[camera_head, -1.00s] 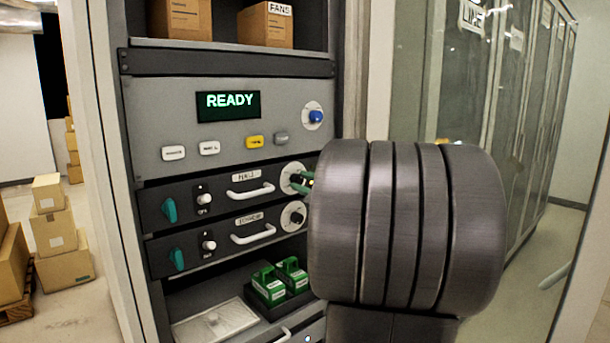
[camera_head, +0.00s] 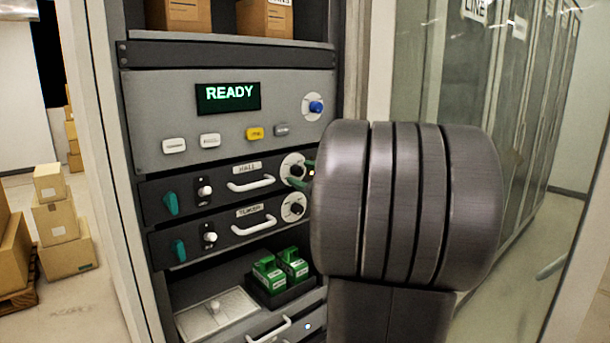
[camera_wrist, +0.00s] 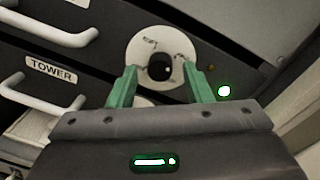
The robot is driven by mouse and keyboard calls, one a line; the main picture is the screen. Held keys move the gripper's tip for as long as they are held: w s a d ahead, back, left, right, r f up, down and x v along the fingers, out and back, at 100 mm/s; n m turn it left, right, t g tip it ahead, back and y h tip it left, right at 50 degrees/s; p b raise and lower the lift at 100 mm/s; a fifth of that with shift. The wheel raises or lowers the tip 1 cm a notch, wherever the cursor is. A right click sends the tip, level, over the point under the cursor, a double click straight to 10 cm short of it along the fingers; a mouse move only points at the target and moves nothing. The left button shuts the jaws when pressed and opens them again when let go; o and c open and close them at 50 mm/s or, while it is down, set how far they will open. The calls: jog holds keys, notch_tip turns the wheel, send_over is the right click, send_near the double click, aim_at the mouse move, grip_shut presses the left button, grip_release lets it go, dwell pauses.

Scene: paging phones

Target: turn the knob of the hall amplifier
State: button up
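The hall amplifier (camera_head: 218,192) is the dark drawer-like panel labelled HALL, with a white handle, a teal switch and a small white toggle. Its black knob (camera_wrist: 160,68) sits in a white round dial at the top middle of the wrist view; the dial (camera_head: 287,161) is partly behind my fingers in the head view. My gripper (camera_wrist: 160,70) has green fingers, one on each side of the knob, with visible gaps between. It looks open and holds nothing. Whether the fingertips reach the knob's depth is unclear.
The TOWER amplifier (camera_head: 215,235), with a similar knob (camera_head: 294,207), is directly below. A grey panel (camera_head: 150,110) above reads READY and has several buttons and a blue knob (camera_head: 316,107). Green blocks (camera_head: 270,276) sit lower. A glass-fronted cabinet row stands right.

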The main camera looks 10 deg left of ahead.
jog(key=b+v, duration=0.2)
jog(key=v, duration=1.1)
jog(key=shift+s+d, duration=0.3)
jog(key=p+x, duration=0.2)
jog(key=x, duration=1)
jog(key=shift+w+a+r, duration=0.1)
jog(key=shift+w+a, duration=0.1)
jog(key=shift+a, duration=0.05)
jog(key=shift+w+a, duration=0.4)
jog(key=shift+a, duration=0.1)
